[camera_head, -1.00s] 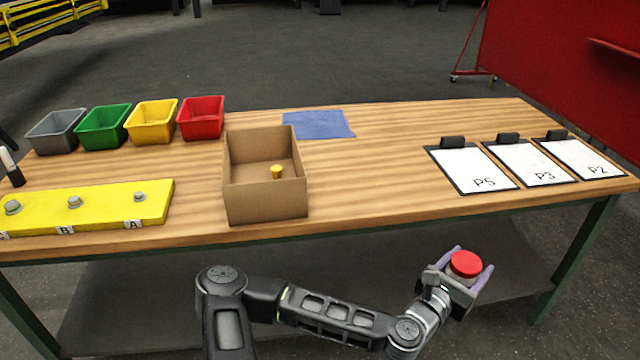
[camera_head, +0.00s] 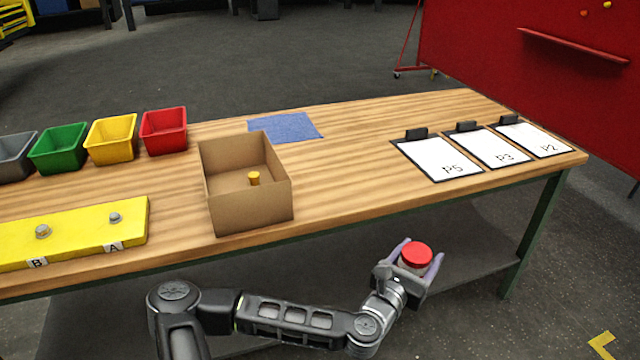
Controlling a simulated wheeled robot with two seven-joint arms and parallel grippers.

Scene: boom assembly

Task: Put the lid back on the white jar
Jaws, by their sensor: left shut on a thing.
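My left gripper (camera_head: 410,262) is in front of the table's front edge, below the tabletop. The fingers hide most of the jar's side. My right gripper is out of view.
The wooden table (camera_head: 350,170) holds an open cardboard box (camera_head: 250,212) with a small yellow piece (camera_head: 254,178) inside, several coloured bins, a yellow board (camera_head: 75,232), a blue cloth (camera_head: 285,127) and clipboards (camera_head: 440,160). The table's middle right is clear.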

